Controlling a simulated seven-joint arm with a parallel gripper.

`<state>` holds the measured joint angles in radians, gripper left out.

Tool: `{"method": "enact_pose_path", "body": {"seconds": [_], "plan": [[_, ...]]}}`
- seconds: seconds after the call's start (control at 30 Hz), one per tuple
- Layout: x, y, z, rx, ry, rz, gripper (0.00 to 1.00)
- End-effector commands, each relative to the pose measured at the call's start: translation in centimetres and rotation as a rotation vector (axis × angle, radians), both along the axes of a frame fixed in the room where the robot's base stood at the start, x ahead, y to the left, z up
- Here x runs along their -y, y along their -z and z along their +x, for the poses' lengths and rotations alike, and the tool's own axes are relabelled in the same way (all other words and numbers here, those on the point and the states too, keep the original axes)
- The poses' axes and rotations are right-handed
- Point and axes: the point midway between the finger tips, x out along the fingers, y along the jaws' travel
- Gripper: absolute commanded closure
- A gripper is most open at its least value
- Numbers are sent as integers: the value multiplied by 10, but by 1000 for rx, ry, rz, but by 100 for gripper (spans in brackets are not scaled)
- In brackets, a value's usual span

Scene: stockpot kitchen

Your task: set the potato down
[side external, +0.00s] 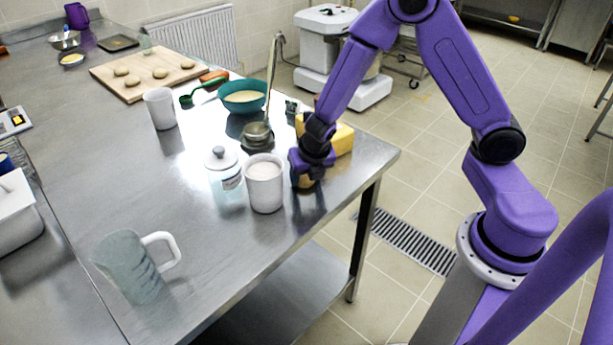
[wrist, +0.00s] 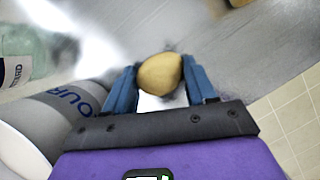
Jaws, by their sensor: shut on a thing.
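The potato (wrist: 161,73) is a yellow-brown, rounded thing between the two blue fingers of my gripper (wrist: 165,82) in the wrist view. The fingers are shut on it, one on each side. In the side external view my gripper (side external: 309,172) points down at the near right part of the steel table (side external: 215,262), close to its right edge. Only a small part of the potato may show under the gripper there. I cannot tell whether the potato touches the table.
A yellow block (side external: 342,139) lies behind the gripper. A ladle (side external: 257,133) and green bowl (side external: 243,97) stand farther back. A clear jug (side external: 133,268) stands at the front left.

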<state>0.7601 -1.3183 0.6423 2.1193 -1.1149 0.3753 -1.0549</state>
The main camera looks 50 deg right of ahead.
Motion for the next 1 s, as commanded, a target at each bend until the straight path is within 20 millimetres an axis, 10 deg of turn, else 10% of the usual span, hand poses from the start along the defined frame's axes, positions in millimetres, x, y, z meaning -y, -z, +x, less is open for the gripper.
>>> {"method": "enact_pose_path", "body": {"seconds": [0.43,1.0], "plan": [[-1,-35,-1,4,-1,3,80],[7,-104,-79,3,-3,2,80]]}}
